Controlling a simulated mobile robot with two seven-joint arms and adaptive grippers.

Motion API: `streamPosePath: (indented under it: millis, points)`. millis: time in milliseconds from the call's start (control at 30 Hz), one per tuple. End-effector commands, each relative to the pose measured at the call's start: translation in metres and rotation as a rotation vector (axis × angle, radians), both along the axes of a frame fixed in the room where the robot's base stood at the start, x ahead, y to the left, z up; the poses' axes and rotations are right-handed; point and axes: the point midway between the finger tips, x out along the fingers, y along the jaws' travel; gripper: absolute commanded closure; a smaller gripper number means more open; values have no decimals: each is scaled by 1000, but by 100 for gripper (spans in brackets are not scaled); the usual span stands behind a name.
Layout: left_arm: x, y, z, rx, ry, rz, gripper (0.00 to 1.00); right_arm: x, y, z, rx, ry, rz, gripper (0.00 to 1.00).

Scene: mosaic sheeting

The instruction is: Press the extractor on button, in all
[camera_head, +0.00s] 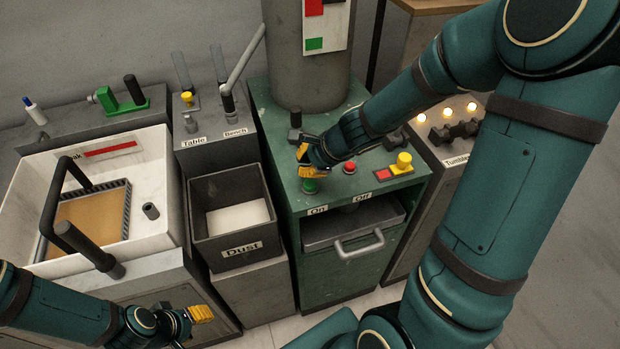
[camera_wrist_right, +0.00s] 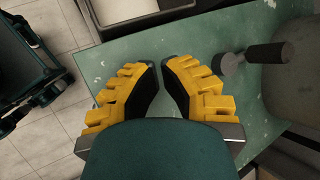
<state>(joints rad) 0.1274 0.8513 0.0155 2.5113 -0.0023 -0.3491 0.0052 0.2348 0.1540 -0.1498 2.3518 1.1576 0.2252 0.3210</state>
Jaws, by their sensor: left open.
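The extractor stands as a green cabinet (camera_head: 272,125) with a grey cylinder (camera_head: 315,65) on top. Its green button (camera_head: 309,187) is by the "On" label (camera_head: 318,210); a red button (camera_head: 349,167) is further right, nearer the "Off" label (camera_head: 362,197). My right gripper (camera_head: 304,165) points down just over the green button; whether it touches cannot be told. In the right wrist view its yellow fingers (camera_wrist_right: 160,72) are close together with a narrow gap, nothing seen between them; the button is hidden there. My left gripper (camera_head: 200,314) is open and low at the front left, away from the cabinet.
A dark knob-ended lever (camera_wrist_right: 248,58) stands on the cabinet beside the right gripper. A dust bin (camera_head: 203,230), a white sink (camera_head: 155,160) and a lamp-lit tumbler unit (camera_head: 433,152) stand nearby.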

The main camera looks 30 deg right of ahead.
Motion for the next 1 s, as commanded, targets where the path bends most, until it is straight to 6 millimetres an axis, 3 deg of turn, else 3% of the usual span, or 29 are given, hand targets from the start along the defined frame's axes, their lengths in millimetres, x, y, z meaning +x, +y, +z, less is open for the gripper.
streamPosePath:
  millis: [33,333,1000]
  points:
    - [0,0,9,0,0,0,53,0,0,10,0,-1,0,100]
    - [0,0,33,0,0,0,53,0,0,35,-1,-1,0,100]
    - [0,0,33,0,0,0,53,0,0,35,-1,0,1,100]
